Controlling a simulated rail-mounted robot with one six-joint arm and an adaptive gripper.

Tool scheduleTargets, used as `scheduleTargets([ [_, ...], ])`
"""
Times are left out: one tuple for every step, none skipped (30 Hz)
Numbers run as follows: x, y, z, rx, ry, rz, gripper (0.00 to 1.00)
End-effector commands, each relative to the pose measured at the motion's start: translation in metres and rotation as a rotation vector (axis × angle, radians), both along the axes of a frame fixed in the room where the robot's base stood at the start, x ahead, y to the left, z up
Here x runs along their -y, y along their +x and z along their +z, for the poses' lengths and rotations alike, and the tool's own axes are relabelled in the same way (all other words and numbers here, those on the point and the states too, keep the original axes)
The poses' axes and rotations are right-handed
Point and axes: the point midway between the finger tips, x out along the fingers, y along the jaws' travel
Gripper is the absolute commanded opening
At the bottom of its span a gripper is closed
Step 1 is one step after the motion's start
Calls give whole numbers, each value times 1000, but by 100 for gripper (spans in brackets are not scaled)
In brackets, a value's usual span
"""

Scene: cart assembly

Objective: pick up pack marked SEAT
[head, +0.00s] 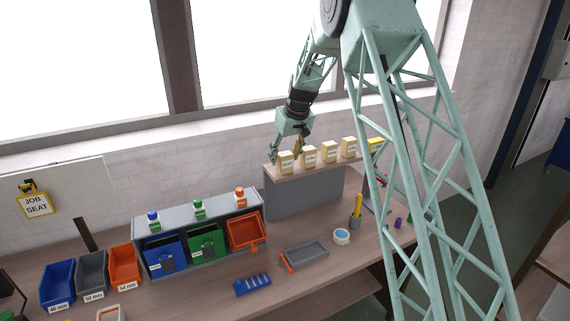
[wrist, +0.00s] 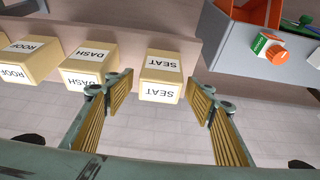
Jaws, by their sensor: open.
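The pack marked SEAT (wrist: 162,76) is a cream box with white labels on its top and side. In the wrist view it sits near the shelf edge, between the two fingers of my gripper (wrist: 158,92) as seen in the picture. My gripper is open, with a visible gap on each side of the pack, and no contact shows. In the head view my gripper (head: 288,152) is above and beside the leftmost pack (head: 285,162) on the raised shelf (head: 295,173), partly in front of the wall.
The DASH pack (wrist: 88,65) stands close beside the left finger, and the ROOF pack (wrist: 28,60) is further left. A grey rack (wrist: 240,38) with a green-and-orange bottle (wrist: 272,50) stands to the right. Coloured bins (head: 57,285) line the bench at left.

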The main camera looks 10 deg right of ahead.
Motion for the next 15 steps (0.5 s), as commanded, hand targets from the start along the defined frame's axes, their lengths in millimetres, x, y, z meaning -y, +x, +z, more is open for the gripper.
scheduleTargets([
  [0,0,0,0,0,0,50],
  [0,0,0,0,0,0,50],
  [0,0,0,0,0,0,50],
  [0,0,0,0,0,0,50],
  [0,0,0,0,0,0,50],
  [0,0,0,0,0,0,50],
  [0,0,0,0,0,0,48],
  [0,0,0,0,0,0,45],
  [0,0,0,0,0,0,42],
  [0,0,0,0,0,0,39],
  [0,0,0,0,0,0,36],
  [0,0,0,0,0,0,33],
  [0,0,0,0,0,0,30],
  [0,0,0,0,0,0,27],
  [0,0,0,0,0,0,24],
])
